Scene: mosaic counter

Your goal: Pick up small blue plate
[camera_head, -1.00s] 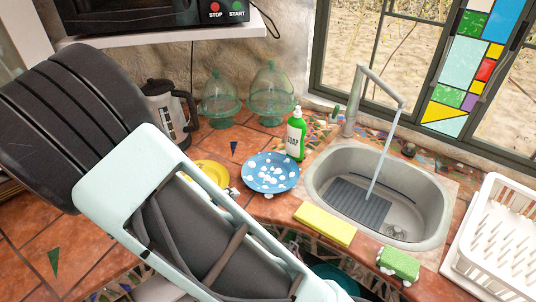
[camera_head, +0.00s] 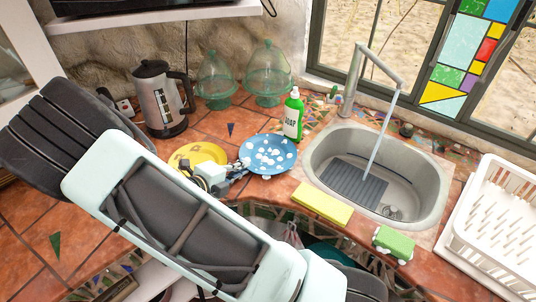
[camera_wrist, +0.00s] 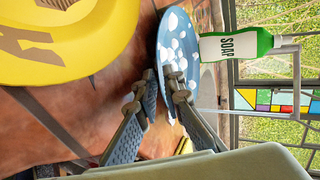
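The small blue plate (camera_head: 268,150) with white spots lies on the tiled counter, left of the sink. In the wrist view the blue plate (camera_wrist: 181,48) is seen nearly edge-on. My gripper (camera_head: 238,174) is low over the counter at the plate's near left edge. In the wrist view my gripper (camera_wrist: 165,82) has its two fingers apart, with the plate's near rim at or between the fingertips. I cannot tell whether either finger touches the plate.
A yellow plate (camera_head: 200,154) lies just left of my gripper. A green soap bottle (camera_head: 293,115) stands behind the blue plate. A kettle (camera_head: 160,100) and glass domes (camera_head: 267,75) stand farther back. The sink (camera_head: 423,180), yellow sponge (camera_head: 322,203) and green sponge (camera_head: 395,242) are right.

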